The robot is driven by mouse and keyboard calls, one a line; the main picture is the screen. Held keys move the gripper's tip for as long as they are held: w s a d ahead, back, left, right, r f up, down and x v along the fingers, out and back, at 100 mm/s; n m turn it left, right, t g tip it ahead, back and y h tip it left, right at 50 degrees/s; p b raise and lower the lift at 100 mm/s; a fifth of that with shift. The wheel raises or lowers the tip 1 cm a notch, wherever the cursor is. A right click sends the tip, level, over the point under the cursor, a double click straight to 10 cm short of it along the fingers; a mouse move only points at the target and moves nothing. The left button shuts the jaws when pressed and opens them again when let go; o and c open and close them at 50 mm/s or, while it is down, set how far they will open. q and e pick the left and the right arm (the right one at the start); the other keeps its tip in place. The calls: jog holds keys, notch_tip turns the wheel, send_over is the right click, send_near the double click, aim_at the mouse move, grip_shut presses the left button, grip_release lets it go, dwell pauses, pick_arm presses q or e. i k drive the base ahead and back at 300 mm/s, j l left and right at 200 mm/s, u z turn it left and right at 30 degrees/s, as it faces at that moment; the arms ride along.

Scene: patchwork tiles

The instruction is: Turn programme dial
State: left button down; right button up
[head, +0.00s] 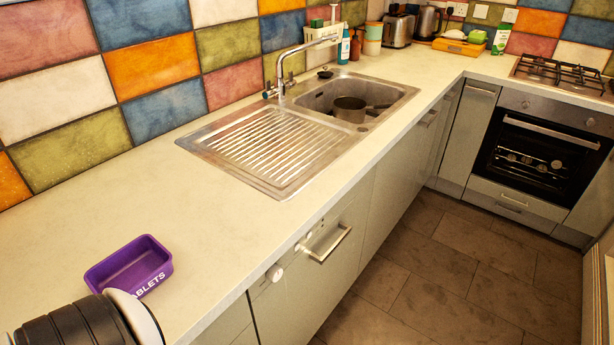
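A small round pale dial (277,273) sits on the front of the built-in appliance (318,270) below the worktop, left of its metal bar handle (327,243). Small marks or buttons show between the dial and the handle. I see the dial at a steep angle, so its setting cannot be read. The appliance door looks closed. Neither of my grippers is in view. A black and white part at the bottom left corner looks like a link of my arm.
A purple box (130,267) stands on the worktop (215,215) near its front edge, close to the arm part. A sink (345,95) holds a pan (350,108). A hob (560,75) and oven (545,150) are at the far right. The tiled floor (430,270) is clear.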

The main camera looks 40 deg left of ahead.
aim_at(274, 274)
jog(key=u, duration=1.1)
